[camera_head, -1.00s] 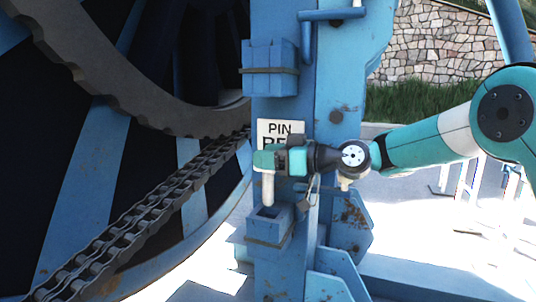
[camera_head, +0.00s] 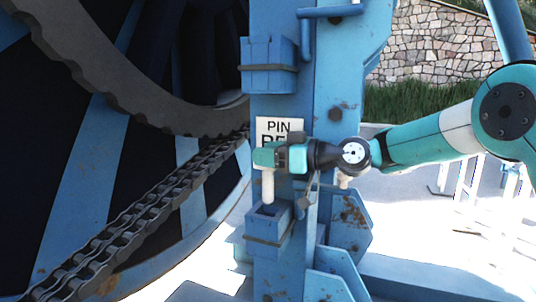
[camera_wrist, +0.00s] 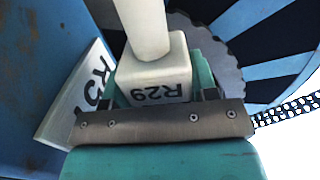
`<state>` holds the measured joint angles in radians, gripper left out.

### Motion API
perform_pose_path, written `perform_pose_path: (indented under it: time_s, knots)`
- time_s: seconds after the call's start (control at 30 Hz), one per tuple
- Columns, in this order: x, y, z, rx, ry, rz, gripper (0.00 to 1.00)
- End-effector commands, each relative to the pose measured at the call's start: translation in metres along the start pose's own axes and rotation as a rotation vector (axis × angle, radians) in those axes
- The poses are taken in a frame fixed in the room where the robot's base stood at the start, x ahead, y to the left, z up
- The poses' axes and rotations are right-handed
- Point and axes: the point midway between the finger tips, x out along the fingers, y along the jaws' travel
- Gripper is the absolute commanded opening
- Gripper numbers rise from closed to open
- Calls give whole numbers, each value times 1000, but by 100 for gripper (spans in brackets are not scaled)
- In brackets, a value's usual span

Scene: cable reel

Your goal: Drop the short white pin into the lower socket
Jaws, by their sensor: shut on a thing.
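The short white pin (camera_head: 267,187) hangs upright below my gripper (camera_head: 268,157) in the head view. In the wrist view its square white head (camera_wrist: 155,78), marked R29, sits between the jaws of my gripper (camera_wrist: 160,95), with the round white shaft (camera_wrist: 143,25) pointing away. My gripper is shut on this head. The lower socket (camera_head: 264,230) is a blue box with an open top on the blue post, directly below the pin. The pin's tip appears at or just above the opening; I cannot tell whether it is inside.
A blue upper box with a dark band (camera_head: 268,82) is on the post (camera_head: 325,130) above my gripper. A white sign reading PIN (camera_head: 278,127) is right behind the gripper. A chain (camera_head: 150,215) and toothed reel rim (camera_head: 120,85) lie to the left.

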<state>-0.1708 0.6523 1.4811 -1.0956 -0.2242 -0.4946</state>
Motion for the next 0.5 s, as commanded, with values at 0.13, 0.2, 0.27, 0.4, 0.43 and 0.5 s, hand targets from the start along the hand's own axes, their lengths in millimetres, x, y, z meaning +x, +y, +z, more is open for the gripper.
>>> perform_pose_path:
  time_s: [0.13, 0.2, 0.27, 0.4, 0.43, 0.5]
  knots:
    - [0, 0, 4, -2, 2, 0, 14]
    - [0, 0, 6, -2, 2, 0, 14]
    - [0, 0, 8, -2, 2, 0, 14]
    - [1, 0, 12, -2, 2, 0, 14]
    - [1, 0, 13, -2, 2, 0, 14]
    - [1, 0, 15, -2, 2, 0, 14]
